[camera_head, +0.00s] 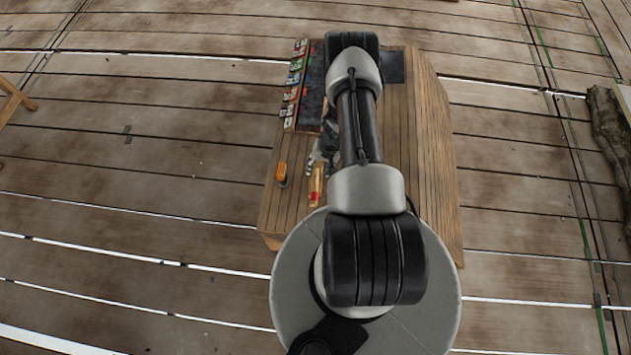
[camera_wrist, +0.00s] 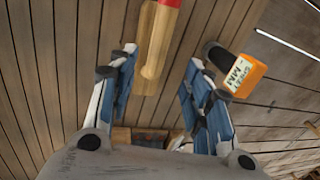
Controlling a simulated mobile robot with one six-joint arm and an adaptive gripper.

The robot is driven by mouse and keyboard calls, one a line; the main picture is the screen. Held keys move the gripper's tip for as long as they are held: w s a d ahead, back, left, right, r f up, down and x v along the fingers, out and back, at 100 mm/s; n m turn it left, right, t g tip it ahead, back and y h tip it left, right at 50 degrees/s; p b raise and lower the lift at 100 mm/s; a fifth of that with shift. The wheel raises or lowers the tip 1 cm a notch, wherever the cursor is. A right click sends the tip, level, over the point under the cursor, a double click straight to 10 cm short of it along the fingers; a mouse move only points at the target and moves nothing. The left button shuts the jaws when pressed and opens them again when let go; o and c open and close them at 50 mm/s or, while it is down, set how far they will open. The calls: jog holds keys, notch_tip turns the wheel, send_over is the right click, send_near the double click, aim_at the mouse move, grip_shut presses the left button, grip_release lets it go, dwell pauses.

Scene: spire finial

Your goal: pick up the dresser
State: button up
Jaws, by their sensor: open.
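The piece I take for the dresser is a wooden tool with a red part at one end. In the wrist view the tool (camera_wrist: 155,45) lies on planks, seen between my two finger tips; the red part runs off the top edge. In the head view the tool (camera_head: 317,186) lies on the wooden bench near its front left. My gripper (camera_wrist: 160,57) is open with nothing held, its blue and white fingers to either side of the tool in the picture. Whether they touch it or are above it, I cannot tell. In the head view my arm hides much of the gripper (camera_head: 316,164).
An orange, labelled object (camera_wrist: 239,75) lies close to the right finger; it also shows on the bench in the head view (camera_head: 282,174). A row of coloured items (camera_head: 294,88) and a dark strip (camera_head: 313,85) fill the bench's far left. The bench's right side (camera_head: 430,140) is clear.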

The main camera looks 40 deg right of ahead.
aim_at(316, 177)
jog(key=shift+w+a+f+b, duration=0.1)
jog(key=shift+f+b, duration=0.05)
jog(key=shift+f, duration=0.4)
jog(key=shift+w+a+f+b, duration=0.1)
jog(key=shift+f+b, duration=0.05)
jog(key=shift+f, duration=0.35)
jog(key=shift+a+f+b, duration=0.2)
jog(key=shift+f+b, duration=0.55)
jog(key=shift+f, duration=0.6)
jog(key=shift+a+f+b, duration=0.2)
jog(key=shift+f+b, duration=0.55)
jog(key=shift+f, duration=0.6)
jog(key=shift+r, duration=0.1)
grip_shut()
